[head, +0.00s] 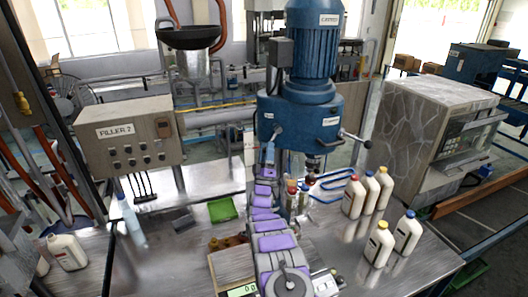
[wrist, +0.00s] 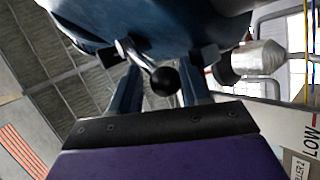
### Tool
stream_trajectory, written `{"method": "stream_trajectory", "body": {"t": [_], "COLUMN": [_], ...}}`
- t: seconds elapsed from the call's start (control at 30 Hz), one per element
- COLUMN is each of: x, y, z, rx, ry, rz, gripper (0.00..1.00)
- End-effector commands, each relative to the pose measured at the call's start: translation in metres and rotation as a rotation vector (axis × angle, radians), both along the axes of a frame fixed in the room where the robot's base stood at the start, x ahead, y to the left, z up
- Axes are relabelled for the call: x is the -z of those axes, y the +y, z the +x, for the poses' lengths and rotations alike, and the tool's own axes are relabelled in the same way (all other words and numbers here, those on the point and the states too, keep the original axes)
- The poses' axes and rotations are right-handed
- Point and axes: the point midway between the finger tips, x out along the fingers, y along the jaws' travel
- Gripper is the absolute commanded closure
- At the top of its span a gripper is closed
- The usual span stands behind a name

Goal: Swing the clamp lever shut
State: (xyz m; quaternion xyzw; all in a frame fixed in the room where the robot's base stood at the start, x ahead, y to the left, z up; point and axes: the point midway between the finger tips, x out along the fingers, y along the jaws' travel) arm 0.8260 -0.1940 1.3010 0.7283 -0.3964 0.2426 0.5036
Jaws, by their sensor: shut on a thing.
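The clamp lever (wrist: 145,58) shows in the wrist view as a short metal rod with a black ball knob (wrist: 165,80), under a blue machine body (wrist: 150,22). My gripper (wrist: 163,62) has a blue finger on each side of the lever and is shut on it; the exact contact is hard to see. In the head view my gripper (head: 268,154) is at the lower left of the blue capper head (head: 300,118), at the far end of my purple arm.
Several bottles, one of them white with a red cap (head: 353,197), stand on the metal table (head: 335,250) at right. A lever with a dark knob (head: 367,144) sticks out right of the capper. A green tray (head: 222,210) and a FILLER 2 box (head: 128,137) are at left.

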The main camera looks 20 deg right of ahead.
Motion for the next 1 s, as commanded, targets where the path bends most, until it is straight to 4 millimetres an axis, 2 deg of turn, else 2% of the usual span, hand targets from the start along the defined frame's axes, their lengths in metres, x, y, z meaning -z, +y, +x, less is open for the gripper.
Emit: {"method": "stream_trajectory", "body": {"t": [0.63,0.67,0.83,1.0], "x": [0.0021,0.0019,0.0012,-0.0001], "y": [-0.0023,-0.0022,-0.0028,-0.0034], "z": [0.0016,0.0016,0.0004,-0.0021], "rx": [-0.005,-0.005,-0.003,-0.002], "ry": [0.004,0.004,0.002,-0.001], "rz": [-0.051,-0.051,-0.051,-0.051], "gripper": [0.65,0.51,0.35,0.33]}}
